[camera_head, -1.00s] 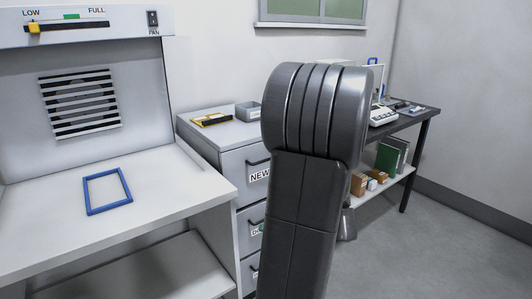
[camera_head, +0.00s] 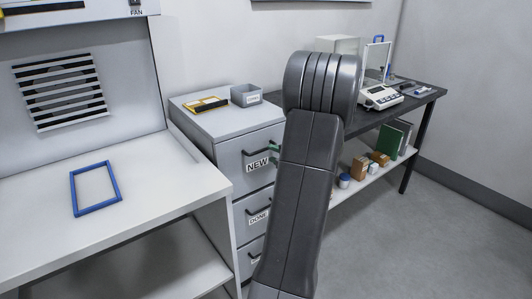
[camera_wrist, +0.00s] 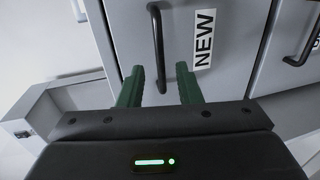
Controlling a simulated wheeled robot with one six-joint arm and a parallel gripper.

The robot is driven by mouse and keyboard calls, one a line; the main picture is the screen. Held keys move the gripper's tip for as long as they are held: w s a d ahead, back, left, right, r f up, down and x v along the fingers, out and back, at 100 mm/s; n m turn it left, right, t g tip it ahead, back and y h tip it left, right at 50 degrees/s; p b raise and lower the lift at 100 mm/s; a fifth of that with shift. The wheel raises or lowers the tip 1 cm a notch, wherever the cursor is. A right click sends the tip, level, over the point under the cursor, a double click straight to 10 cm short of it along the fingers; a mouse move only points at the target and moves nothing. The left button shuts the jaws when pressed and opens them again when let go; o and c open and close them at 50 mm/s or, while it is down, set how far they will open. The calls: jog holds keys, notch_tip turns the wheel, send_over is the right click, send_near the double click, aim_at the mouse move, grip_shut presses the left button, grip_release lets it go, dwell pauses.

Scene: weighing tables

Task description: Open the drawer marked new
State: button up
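The drawer marked NEW (camera_head: 232,162) is the top drawer of a grey cabinet and looks shut. Its label (camera_head: 257,165) sits just under a dark bar handle. In the wrist view the drawer front (camera_wrist: 200,80) is close ahead, with the black handle (camera_wrist: 156,35) and the NEW label (camera_wrist: 204,38) turned sideways. My gripper (camera_wrist: 160,82) is open, its two green fingers apart on either side of the handle's near end. I cannot tell how deep the handle lies between them. In the head view a green finger (camera_head: 274,150) shows by the handle; my arm hides the rest.
A DONE drawer (camera_head: 243,215) and another drawer are below. A grey bin (camera_head: 245,94) and a yellow-black item (camera_head: 206,104) lie on the cabinet top. A white bench (camera_head: 150,195) with a blue frame (camera_head: 95,188) stands left. A dark table (camera_head: 421,97) with a scale (camera_head: 380,97) stands right.

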aim_at(264, 150)
jog(key=x, duration=0.5)
grip_shut()
